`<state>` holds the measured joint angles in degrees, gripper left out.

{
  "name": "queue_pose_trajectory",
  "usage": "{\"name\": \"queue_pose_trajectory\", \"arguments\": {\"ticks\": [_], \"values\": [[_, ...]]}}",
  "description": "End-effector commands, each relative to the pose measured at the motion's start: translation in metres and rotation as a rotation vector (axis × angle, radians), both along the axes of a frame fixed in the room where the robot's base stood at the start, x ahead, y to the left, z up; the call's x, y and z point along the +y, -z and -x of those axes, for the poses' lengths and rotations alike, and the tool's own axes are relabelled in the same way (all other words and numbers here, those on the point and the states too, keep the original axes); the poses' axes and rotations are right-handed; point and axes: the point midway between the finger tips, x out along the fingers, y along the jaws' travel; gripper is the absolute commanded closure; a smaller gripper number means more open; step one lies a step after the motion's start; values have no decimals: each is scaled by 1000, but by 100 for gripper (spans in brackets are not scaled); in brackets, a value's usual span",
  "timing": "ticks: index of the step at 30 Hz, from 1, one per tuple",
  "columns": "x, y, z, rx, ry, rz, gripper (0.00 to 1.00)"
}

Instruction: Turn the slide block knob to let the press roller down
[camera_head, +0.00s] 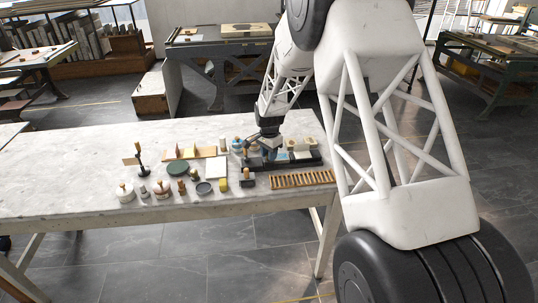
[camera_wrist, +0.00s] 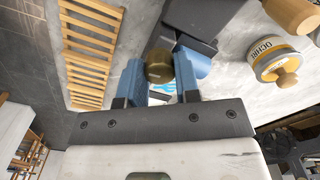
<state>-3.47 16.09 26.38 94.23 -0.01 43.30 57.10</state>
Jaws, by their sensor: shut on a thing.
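My gripper (camera_wrist: 160,82) has its two blue fingers shut on a round brass-brown knob (camera_wrist: 159,66) in the wrist view. A dark block (camera_wrist: 187,22) lies just beyond the knob, partly hidden by it and the fingers. A rounded blue piece (camera_wrist: 200,62) shows beside the right finger; I cannot tell whether it is the press roller. In the head view my gripper (camera_head: 268,150) is low over the dark press bed (camera_head: 302,162) on the table, and the knob is hidden there. The knob's turn angle cannot be read.
A slatted wooden rack (camera_head: 302,180) lies in front of the press bed. A pot labelled OCHRE (camera_wrist: 275,60) stands at the right in the wrist view. Several pots and tools crowd the table to the left, including a green disc (camera_head: 178,168). The table's left part (camera_head: 60,165) is clear.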

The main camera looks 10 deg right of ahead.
Motion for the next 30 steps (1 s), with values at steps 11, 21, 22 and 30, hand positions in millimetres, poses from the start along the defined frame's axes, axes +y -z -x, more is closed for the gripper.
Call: {"name": "queue_pose_trajectory", "arguments": {"ticks": [11,21,22,30], "values": [[0,0,0,0,90,0,55],[0,-4,0,0,89,0,55],[0,-5,0,0,88,0,55],[0,-18,-1,-2,88,0,55]]}}
